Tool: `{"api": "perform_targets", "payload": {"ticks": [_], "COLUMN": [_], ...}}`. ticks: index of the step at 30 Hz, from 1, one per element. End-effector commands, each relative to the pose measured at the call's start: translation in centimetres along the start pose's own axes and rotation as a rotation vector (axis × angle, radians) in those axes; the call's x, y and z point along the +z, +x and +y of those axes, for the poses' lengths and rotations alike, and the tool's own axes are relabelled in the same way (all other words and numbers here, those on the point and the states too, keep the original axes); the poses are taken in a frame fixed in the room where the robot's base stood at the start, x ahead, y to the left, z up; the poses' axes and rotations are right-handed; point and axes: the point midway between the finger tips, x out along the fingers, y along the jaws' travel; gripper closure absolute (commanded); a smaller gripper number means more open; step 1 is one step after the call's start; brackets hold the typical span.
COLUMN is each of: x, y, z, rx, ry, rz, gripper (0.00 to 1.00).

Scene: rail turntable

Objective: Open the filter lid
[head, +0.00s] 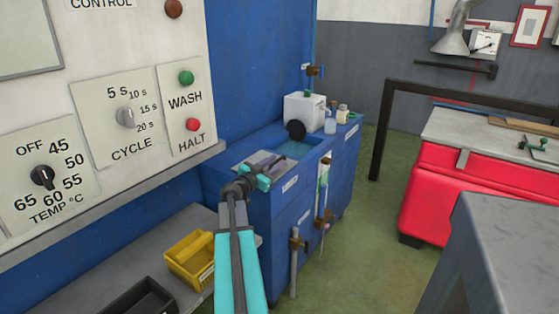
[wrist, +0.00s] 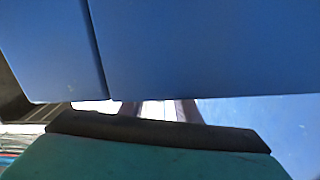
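A light grey plate (head: 247,172), possibly the filter lid, lies flat on top of the blue cabinet (head: 288,206), beside an open blue basin (head: 292,149). A purplish shape shows on it near my gripper. My gripper (head: 266,169), dark with teal parts, is over this plate and hides part of it. I cannot tell whether it touches the plate. In the wrist view, blue panels fill the top, and a dark edge and teal body (wrist: 150,160) of my gripper cross the bottom. Its finger opening is not clear.
A white box (head: 304,112) and small bottles (head: 331,124) stand behind the basin. Pipes and valves (head: 323,190) run down the cabinet's front. A yellow bin (head: 190,260) sits on the shelf below the control panel (head: 120,105). Green floor lies open to the right.

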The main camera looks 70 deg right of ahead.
Motion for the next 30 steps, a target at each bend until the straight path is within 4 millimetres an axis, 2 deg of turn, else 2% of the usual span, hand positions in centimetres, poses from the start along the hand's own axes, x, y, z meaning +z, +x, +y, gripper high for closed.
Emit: {"api": "perform_targets", "payload": {"ticks": [3,7,20,25,30], "x": [-0.1,0.0,0.0,0.0,-0.1], "y": [1.3,2.1,2.6,2.6,2.6], "z": [0.0,0.0,0.1,0.1,0.1], "rx": [0.003,0.001,0.002,0.002,0.001], "ry": [0.0,0.0,0.0,0.0,0.001], "rz": [0.001,0.0,0.001,0.001,0.001], "gripper": [0.71,0.71,0.71,0.99,1.0]}}
